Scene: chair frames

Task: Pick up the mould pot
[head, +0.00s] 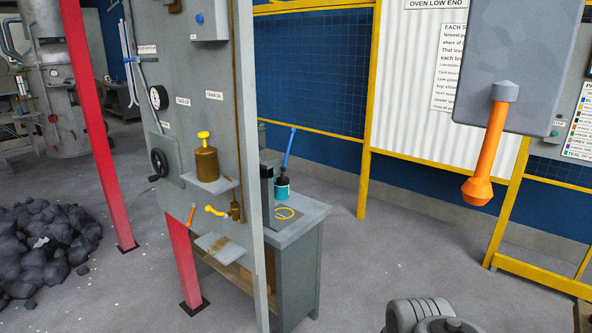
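No label for the mould pot is readable, so I cannot tell for certain which vessel it is. A small teal pot (281,193) with a dark top and a long blue handle (290,150) sticking up stands on the grey bench (300,225) behind the panel. A brown pot (206,166) with a yellow knob on top stands on a small shelf on the panel's front. My gripper is not in view. A grey rounded part at the bottom edge looks like part of my arm.
The upright grey panel (222,118) stands beside the bench and hides part of it. An orange lever (487,150) hangs from a grey box at right. Coal lies at left. Floor right of the bench is clear.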

